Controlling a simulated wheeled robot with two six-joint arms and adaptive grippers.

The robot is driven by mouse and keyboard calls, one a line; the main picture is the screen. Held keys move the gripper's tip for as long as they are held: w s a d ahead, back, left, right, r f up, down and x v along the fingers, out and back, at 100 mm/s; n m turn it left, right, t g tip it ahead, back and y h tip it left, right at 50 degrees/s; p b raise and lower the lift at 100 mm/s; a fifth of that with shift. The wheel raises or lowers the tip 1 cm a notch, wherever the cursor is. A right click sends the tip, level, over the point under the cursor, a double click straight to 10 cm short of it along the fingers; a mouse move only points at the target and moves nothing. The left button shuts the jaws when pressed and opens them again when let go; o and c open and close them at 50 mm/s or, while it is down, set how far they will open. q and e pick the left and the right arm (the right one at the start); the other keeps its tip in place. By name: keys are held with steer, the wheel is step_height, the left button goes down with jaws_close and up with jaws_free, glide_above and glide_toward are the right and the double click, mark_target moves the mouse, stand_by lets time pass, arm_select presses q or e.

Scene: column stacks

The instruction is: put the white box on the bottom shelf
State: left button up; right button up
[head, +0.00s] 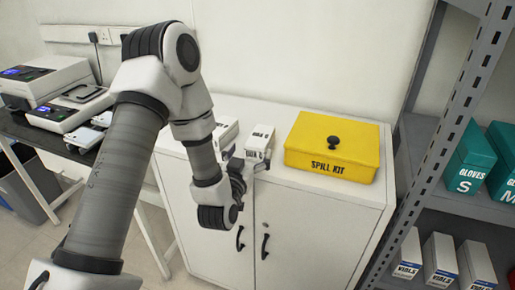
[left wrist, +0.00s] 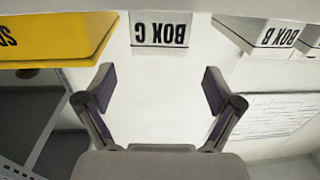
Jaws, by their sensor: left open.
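A small white box (head: 262,137) with black lettering stands upright on the white cabinet top, left of the yellow spill kit. In the left wrist view, this white box (left wrist: 162,32) reads BOX C, upside down. My left gripper (head: 252,163) is open at the cabinet's front edge, close in front of the box. In the left wrist view, the open fingers of my left gripper (left wrist: 160,80) are spread with the box ahead between them, apart from it. The lower visible shelf (head: 412,268) of the grey rack is at right. My right gripper is not in view.
The yellow spill kit (head: 333,142) stands right of the box. Another white box (head: 226,130), reading BOX B in the left wrist view (left wrist: 276,38), is to its left. Teal glove boxes (head: 468,160) stand on the upper shelf; several vials boxes (head: 440,258) stand on the lower one.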

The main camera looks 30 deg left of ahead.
mark_target(259, 137)
arm_select(q)
steer(key=x, duration=0.2)
steer(key=p+x, duration=0.1)
steer(key=shift+w+a+f, duration=0.15)
steer(key=shift+w+f, duration=0.2)
steer(key=shift+f, duration=0.05)
steer(key=shift+w+r, duration=0.1)
steer(key=shift+w, duration=0.2)
steer(key=x, duration=0.2)
steer(key=f+p+x, duration=0.1)
steer(key=x, duration=0.1)
steer(key=shift+w+a, duration=0.1)
steer(key=shift+w, duration=0.05)
steer(key=shift+r, duration=0.15)
steer(key=c, duration=1.5)
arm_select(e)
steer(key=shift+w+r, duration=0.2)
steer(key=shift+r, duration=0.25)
arm_select(q)
steer(key=shift+r, duration=0.15)
